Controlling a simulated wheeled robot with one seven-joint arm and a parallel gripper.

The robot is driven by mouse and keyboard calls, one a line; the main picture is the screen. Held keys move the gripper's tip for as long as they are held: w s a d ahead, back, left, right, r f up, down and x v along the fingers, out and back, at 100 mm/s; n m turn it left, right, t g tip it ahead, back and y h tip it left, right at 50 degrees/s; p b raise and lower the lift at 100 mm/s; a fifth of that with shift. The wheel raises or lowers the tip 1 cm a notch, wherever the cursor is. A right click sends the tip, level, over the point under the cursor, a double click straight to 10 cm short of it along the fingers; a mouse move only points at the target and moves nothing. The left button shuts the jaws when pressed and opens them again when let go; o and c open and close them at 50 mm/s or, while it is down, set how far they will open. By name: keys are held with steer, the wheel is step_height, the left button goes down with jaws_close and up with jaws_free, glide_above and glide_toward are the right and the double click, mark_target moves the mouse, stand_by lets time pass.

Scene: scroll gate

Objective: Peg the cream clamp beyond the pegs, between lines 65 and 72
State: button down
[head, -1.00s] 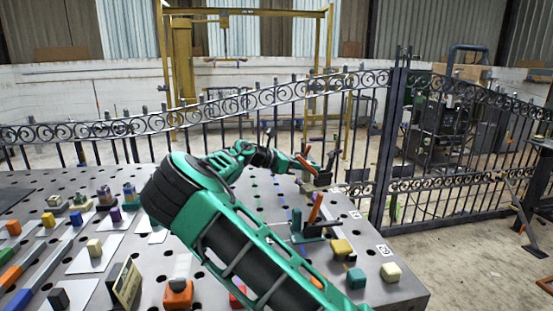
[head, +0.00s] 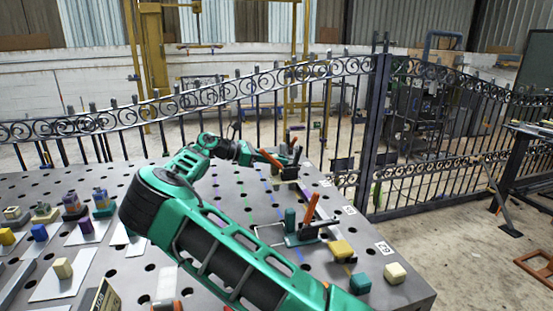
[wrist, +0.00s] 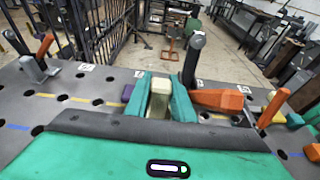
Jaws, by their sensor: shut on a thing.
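My gripper (wrist: 159,100) is shut on a cream block (wrist: 158,99), which sits between its two teal fingers in the wrist view. In the head view my gripper (head: 283,163) is over the far right part of the table, and the cream piece cannot be made out there. Just right of the fingers in the wrist view stand a dark round-topped post (wrist: 193,62) and an orange bar (wrist: 219,99). Whether they belong to the held piece, and whether it touches the table, I cannot tell. Numbered labels (head: 383,248) run along the table edge; their numbers are too small to read surely.
The grey perforated table (head: 235,195) carries coloured lines. A clamp with an orange handle (head: 309,207) stands nearer me, beside yellow (head: 341,249), teal (head: 360,283) and cream (head: 396,273) blocks. An iron gate (head: 440,150) and fence stand just beyond the table edge.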

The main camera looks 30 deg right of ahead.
mark_target(271, 170)
steer(key=shift+f, duration=2.4)
steer(key=shift+a+f, duration=0.2)
steer(key=shift+f, duration=1.95)
stand_by(0.5)
steer(key=c, duration=1.4)
jaws_free()
steer(key=shift+c, duration=0.2)
steer(key=shift+f, duration=0.2)
steer(key=shift+a, duration=0.1)
steer(key=v, duration=1)
steer(key=shift+w+a+r, duration=0.2)
steer(key=shift+w+a, duration=0.05)
steer(key=shift+a, duration=0.05)
